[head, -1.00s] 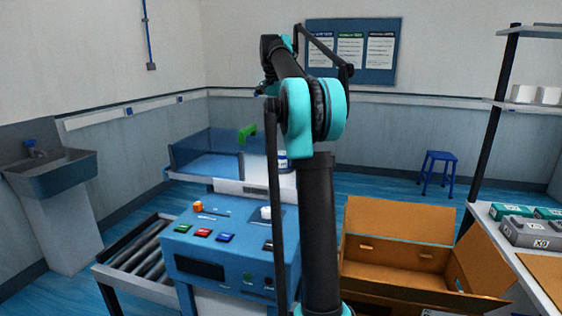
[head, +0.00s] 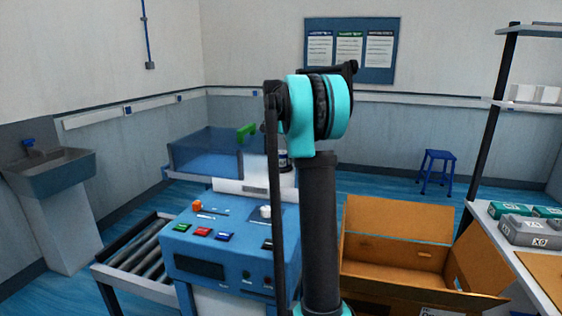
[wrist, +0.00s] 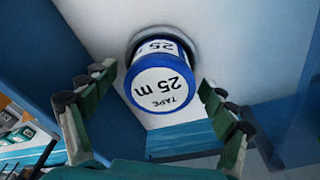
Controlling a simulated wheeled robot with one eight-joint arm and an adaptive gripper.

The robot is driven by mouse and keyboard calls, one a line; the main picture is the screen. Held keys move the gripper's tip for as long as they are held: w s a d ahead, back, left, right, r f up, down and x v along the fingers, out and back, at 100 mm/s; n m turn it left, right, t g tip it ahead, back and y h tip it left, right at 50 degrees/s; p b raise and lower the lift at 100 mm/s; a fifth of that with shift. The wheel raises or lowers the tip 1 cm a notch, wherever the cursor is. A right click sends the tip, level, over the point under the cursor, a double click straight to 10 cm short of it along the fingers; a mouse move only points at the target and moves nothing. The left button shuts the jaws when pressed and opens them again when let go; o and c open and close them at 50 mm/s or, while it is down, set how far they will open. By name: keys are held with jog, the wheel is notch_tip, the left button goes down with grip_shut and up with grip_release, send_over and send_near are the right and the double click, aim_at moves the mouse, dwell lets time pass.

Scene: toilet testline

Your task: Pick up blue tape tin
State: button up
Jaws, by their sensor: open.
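The blue tape tin (wrist: 159,84) shows in the wrist view, with a white face marked "TAPE 25 m" and a blue rim. It stands against a white surface, with a grey round edge around its far end. In the head view a small part of a tin (head: 283,160) shows beside my arm, on the white part of the blue test machine. My gripper is hidden behind my arm there.
The blue control panel (head: 225,245) with buttons stands in front, and a clear-walled blue tray (head: 203,155) is behind it. A roller conveyor (head: 145,255) is at left. An open cardboard box (head: 395,285) lies right of my arm. A shelf with boxes (head: 530,232) is far right.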

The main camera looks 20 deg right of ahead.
jog(key=shift+f, duration=0.3)
jog(key=shift+c, duration=0.6)
jog(key=c, duration=1.4)
jog(key=shift+r, duration=0.1)
